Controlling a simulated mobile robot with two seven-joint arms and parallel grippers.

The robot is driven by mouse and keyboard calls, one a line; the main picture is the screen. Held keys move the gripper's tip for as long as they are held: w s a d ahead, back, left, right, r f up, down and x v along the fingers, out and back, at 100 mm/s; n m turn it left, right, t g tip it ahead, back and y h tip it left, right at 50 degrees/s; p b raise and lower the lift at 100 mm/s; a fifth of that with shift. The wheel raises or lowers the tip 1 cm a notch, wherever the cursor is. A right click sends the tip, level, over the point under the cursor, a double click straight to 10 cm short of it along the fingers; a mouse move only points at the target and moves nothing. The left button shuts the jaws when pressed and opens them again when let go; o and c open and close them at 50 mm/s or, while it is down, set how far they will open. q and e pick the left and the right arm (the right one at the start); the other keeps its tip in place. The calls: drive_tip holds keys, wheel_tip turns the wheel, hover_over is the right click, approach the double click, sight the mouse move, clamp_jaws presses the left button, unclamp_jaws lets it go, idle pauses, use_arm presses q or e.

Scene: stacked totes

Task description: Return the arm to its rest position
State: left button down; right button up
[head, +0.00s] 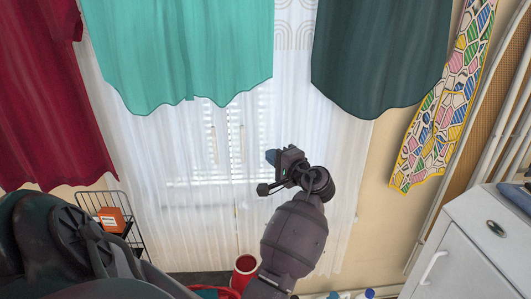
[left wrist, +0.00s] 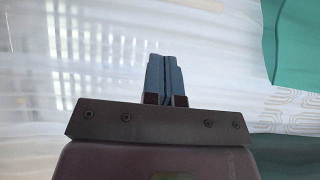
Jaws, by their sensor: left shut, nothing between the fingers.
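My left gripper (head: 272,157) is raised in front of the white sheer curtain, near the middle of the head view. Its blue fingers point to the left there. In the left wrist view the two blue fingers (left wrist: 164,72) lie side by side, closed together, with nothing between them. My left forearm rises from the bottom of the head view to the gripper. My right gripper is in neither view.
Teal (head: 185,50), dark green (head: 378,55) and red (head: 45,100) cloths hang around the white curtain (head: 345,150). A patterned cloth (head: 445,115) hangs at right. A white cabinet (head: 465,255) stands lower right. A wire rack (head: 98,200) and a red bucket (head: 244,270) are below.

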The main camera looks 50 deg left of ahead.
use_arm(q)
drive_tip(key=w+d+t+h, duration=0.5)
drive_tip(key=w+d+t, duration=0.3)
drive_tip(key=d, duration=0.4)
drive_tip(key=s+d+f+m+t+h, duration=0.2)
drive_tip(key=d+f+t+h, duration=0.2)
drive_tip(key=f+t+h, duration=0.15)
drive_tip(key=s+d+f+n+h, duration=0.1)
drive_tip(key=s+d+f+h, duration=0.25)
drive_tip(key=s+f, duration=0.35)
drive_tip(key=s+d+f+n+h, duration=0.1)
drive_tip(key=s+d+f+h, duration=0.25)
drive_tip(key=s+f, duration=0.45)
drive_tip(key=s+f+g, duration=0.2)
drive_tip(key=s+f, duration=0.3)
drive_tip(key=s, duration=0.3)
drive_tip(key=s+a+f+g, duration=0.1)
drive_tip(key=s+f+g, duration=0.1)
drive_tip(key=s+f, duration=0.3)
drive_tip(key=s, duration=0.4)
drive_tip(key=shift+a, duration=0.3)
drive_tip(key=shift+h, duration=0.25)
